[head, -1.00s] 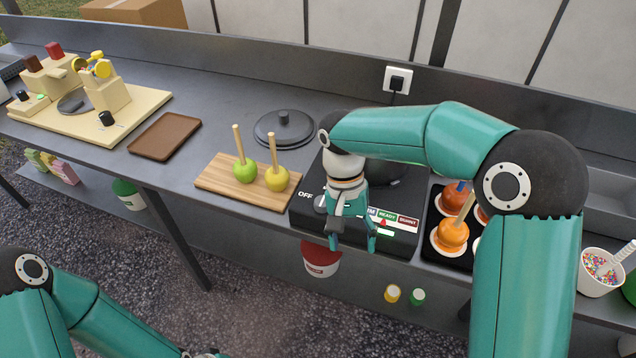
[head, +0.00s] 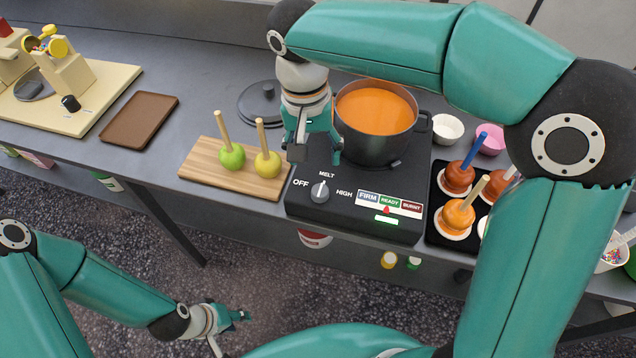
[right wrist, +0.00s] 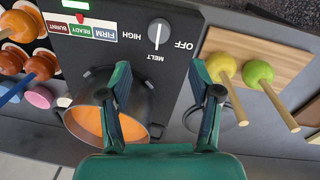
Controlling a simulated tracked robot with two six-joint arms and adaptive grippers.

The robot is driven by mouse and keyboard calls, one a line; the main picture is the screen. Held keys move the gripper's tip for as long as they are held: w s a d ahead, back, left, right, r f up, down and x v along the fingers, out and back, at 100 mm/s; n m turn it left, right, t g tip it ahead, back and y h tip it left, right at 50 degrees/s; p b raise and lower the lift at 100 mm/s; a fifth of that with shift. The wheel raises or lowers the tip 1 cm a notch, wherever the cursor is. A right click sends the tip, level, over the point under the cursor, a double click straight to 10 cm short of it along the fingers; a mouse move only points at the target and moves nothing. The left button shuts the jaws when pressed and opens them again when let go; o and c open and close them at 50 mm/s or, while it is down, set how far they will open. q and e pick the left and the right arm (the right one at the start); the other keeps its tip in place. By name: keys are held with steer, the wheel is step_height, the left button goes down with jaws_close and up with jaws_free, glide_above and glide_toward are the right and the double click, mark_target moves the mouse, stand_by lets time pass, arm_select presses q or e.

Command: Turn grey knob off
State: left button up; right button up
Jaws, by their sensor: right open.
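The grey knob (head: 320,191) sits on the front of the black cooker (head: 350,212), between the OFF and HIGH labels and under MELT. Its white mark points towards MELT. The knob also shows in the right wrist view (right wrist: 159,32). My right gripper (head: 317,156) is open and empty, above the cooker, behind the knob and apart from it. Its spread fingers show in the right wrist view (right wrist: 160,68), with the knob beyond their tips. My left gripper (head: 232,322) is low at the front, away from the counter; its jaw state is unclear.
A pot of orange liquid (head: 377,112) stands on the cooker, close right of my right gripper. A board (head: 206,174) with green and yellow apples is at left. A black tray (head: 437,214) of coated apples is at right. The cooker's red marker is by READY.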

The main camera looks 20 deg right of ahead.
mark_target(319, 189)
steer(key=f, duration=1)
steer(key=shift+s+d+f, duration=0.25)
steer(key=shift+d, duration=0.15)
steer(key=c, duration=1.1)
steer(key=shift+c, duration=0.2)
